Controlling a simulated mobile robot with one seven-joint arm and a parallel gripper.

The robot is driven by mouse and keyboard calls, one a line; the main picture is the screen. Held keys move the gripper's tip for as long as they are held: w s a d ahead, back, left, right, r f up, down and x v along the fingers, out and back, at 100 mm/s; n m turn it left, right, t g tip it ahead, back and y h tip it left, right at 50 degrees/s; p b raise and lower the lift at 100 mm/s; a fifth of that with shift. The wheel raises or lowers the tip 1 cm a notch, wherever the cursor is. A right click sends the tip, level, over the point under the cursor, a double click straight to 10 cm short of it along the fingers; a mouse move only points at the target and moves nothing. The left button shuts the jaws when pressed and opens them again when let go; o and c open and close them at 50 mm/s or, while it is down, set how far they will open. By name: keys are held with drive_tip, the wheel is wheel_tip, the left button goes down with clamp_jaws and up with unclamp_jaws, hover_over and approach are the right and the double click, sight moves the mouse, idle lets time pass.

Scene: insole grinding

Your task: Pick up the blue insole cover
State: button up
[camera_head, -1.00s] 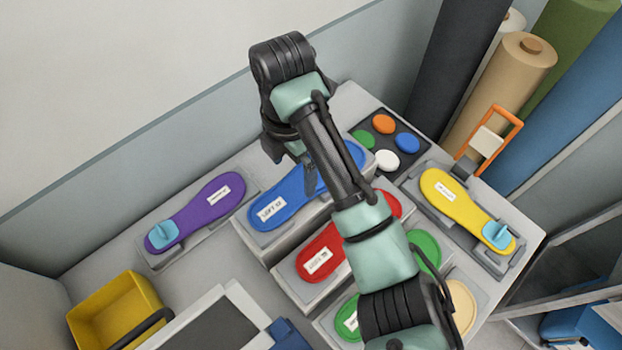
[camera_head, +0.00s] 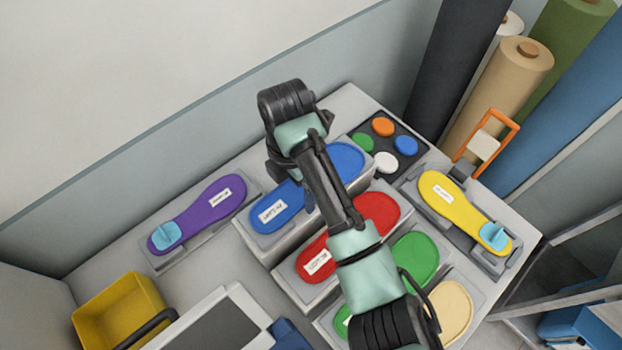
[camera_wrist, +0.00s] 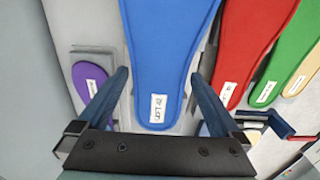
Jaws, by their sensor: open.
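The blue insole cover (camera_head: 277,207) lies on a grey block behind the red one, with a white label at its lower left end. My arm crosses over its middle and hides part of it. In the wrist view the blue cover (camera_wrist: 166,60) fills the centre, its labelled end toward my gripper. My gripper (camera_wrist: 160,75) is open. Its two fingers stand on either side of the blue cover with nothing held between them. In the head view the fingertips are mostly hidden by my own arm.
A red insole (camera_head: 378,212), a green one (camera_head: 416,258) and a cream one (camera_head: 452,308) lie in front. A purple insole (camera_head: 212,205) is left, a yellow one (camera_head: 452,200) right, each in a holder. A yellow bin (camera_head: 118,305) and coloured buttons (camera_head: 383,127) stand nearby.

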drive_tip(key=shift+f, duration=0.1)
idle(0.3)
drive_tip(key=c, duration=1)
